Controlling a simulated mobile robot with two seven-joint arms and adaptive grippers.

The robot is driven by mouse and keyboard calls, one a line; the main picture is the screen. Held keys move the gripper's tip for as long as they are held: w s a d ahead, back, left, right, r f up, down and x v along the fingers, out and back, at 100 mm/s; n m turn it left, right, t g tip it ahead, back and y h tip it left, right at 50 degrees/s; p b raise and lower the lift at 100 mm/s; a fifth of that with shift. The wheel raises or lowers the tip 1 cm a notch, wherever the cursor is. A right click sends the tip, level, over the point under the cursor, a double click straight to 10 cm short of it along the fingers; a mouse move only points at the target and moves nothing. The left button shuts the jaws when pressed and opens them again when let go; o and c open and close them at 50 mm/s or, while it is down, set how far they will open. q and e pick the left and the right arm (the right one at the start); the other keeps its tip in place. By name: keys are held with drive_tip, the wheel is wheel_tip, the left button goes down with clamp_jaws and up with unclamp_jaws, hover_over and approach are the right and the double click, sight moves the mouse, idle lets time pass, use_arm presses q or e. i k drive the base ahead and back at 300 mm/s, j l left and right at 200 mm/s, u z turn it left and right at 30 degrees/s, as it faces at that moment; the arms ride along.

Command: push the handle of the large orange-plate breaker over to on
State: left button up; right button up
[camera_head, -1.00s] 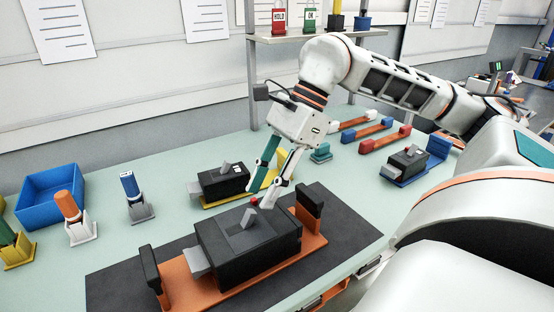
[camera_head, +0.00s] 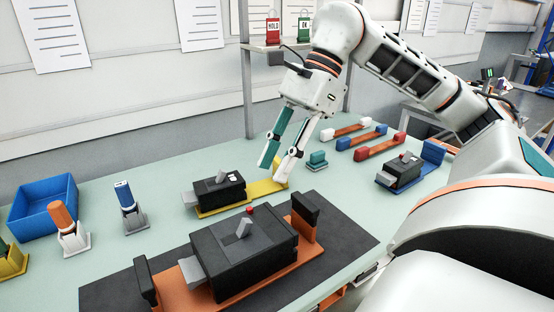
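The large breaker (camera_head: 245,262) is a black box with a grey handle (camera_head: 243,228) on top, mounted on an orange plate (camera_head: 313,251) with black end posts. The handle leans toward the upper right in the picture. A small red button (camera_head: 249,210) sits at the breaker's far edge. My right gripper (camera_head: 275,173) is raised behind the large breaker, near the yellow-plate breaker. Its teal and white fingers are apart with nothing between them, and it touches neither breaker as far as I can see. My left gripper is out of view.
A smaller breaker (camera_head: 219,192) on a yellow plate stands behind, and another (camera_head: 402,172) on a blue plate at the right. A blue bin (camera_head: 45,204), an orange-handled item (camera_head: 66,225) and a blue one (camera_head: 127,203) stand left. The dark mat (camera_head: 120,293) lies under the large breaker.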

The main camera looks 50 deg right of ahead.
sight(242, 231)
drive_tip(key=k, duration=1)
